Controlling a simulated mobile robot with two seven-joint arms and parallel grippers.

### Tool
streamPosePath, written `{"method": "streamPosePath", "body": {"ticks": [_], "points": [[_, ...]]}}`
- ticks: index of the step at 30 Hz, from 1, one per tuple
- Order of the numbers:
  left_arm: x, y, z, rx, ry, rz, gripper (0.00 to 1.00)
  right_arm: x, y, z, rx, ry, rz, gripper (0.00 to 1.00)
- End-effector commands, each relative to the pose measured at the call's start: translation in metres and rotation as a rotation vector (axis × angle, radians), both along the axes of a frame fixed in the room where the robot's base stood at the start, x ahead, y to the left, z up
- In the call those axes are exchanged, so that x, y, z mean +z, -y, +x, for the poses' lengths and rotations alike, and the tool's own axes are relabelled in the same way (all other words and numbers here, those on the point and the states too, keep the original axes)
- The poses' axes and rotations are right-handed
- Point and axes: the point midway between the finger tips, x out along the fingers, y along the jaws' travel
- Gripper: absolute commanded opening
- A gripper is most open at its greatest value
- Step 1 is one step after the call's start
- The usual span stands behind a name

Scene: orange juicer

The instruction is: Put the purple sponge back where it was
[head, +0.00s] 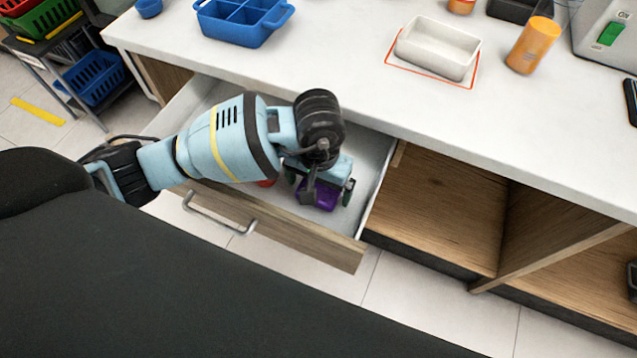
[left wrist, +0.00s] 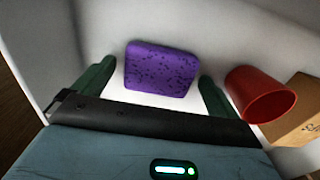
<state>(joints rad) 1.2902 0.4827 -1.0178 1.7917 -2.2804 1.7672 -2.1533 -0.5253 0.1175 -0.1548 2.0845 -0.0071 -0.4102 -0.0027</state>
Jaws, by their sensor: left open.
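The purple sponge (head: 317,194) lies inside the open drawer (head: 305,244), under my left gripper (head: 322,190). In the left wrist view the sponge (left wrist: 161,70) sits between the two green fingers of my left gripper (left wrist: 155,85), with a gap on both sides. The left gripper is open and reaches down into the drawer. The gripper hides part of the sponge in the head view. My right gripper is not in view.
On the counter (head: 345,70) are a blue divided container (head: 240,22), a white tray (head: 438,47) and an orange cup (head: 532,46). Open shelves (head: 445,205) lie right of the drawer.

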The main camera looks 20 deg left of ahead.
Motion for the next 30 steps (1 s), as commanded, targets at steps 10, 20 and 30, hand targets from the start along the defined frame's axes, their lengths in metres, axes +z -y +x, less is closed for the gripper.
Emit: {"method": "streamPosePath", "body": {"ticks": [10, 20, 30], "points": [[0.068, 0.0, 0.002, -0.002, 0.008, -0.001, 0.98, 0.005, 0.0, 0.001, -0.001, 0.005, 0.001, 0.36], [0.113, 0.0, 0.001, -0.001, 0.004, -0.001, 0.98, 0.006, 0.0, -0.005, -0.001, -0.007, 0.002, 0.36], [0.118, 0.0, 0.001, 0.0, 0.002, 0.0, 0.98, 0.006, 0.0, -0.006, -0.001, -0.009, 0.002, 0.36]]}}
